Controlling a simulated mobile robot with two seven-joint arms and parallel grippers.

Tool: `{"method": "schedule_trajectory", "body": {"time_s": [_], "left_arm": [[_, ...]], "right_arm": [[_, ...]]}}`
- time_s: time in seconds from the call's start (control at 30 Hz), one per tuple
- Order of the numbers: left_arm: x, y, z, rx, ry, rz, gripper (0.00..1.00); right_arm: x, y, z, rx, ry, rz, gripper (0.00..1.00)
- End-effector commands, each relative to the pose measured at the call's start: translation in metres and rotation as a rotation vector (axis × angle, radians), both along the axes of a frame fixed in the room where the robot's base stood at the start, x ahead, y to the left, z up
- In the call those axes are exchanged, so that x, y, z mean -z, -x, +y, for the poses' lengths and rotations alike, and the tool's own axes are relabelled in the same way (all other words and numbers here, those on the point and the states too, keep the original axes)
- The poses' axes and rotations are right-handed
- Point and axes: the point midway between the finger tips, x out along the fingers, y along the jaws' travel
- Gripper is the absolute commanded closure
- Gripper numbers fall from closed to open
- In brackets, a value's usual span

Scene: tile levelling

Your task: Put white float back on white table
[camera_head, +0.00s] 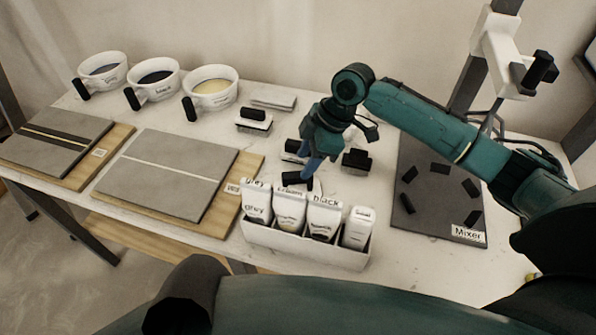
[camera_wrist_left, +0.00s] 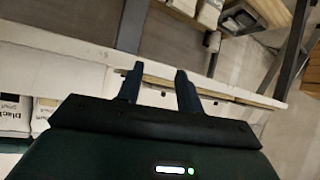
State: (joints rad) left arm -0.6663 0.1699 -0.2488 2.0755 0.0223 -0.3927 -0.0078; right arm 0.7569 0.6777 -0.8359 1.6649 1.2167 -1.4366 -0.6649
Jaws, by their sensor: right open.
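A white float with a black handle (camera_head: 254,119) lies on the white table (camera_head: 385,225), behind the grey tile panels. A second black-handled tool (camera_head: 295,149) lies just left of my right gripper and is partly hidden by it. My right gripper (camera_head: 309,172) points down over the table, with its blue fingers open. A black handle (camera_head: 297,179) shows right by its fingertips; whether they touch it I cannot tell. Another black-handled tool (camera_head: 356,160) lies to the right. In the left wrist view my left gripper (camera_wrist_left: 158,72) is open and empty, near a table edge.
Three white cups (camera_head: 211,95) stand at the back left. A white box of labelled bags (camera_head: 305,243) stands at the front edge, close to my right gripper. A dark mixer board (camera_head: 440,205) lies right. Tile panels (camera_head: 168,178) fill the left.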

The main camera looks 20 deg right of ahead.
Motion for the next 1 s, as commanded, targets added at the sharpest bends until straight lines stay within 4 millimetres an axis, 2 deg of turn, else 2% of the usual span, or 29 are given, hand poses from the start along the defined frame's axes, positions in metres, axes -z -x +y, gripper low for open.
{"method": "schedule_trajectory", "body": {"time_s": [0.1, 0.3, 0.87, 1.0], "left_arm": [[0.000, 0.000, 0.000, 0.000, 0.000, 0.000, 0.64], [0.000, 0.000, 0.000, -0.001, -0.001, 0.001, 0.64], [0.001, 0.000, 0.000, -0.003, 0.000, 0.002, 0.64], [-0.001, -0.018, 0.007, 0.008, -0.039, -0.053, 0.64]], "right_arm": [[-0.021, 0.001, -0.009, 0.001, 0.001, -0.003, 0.57], [-0.041, 0.003, -0.017, 0.000, 0.001, -0.001, 0.57], [-0.044, 0.003, -0.018, 0.000, -0.001, 0.000, 0.57], [-0.048, -0.004, -0.013, 0.000, -0.023, -0.030, 0.57]]}}
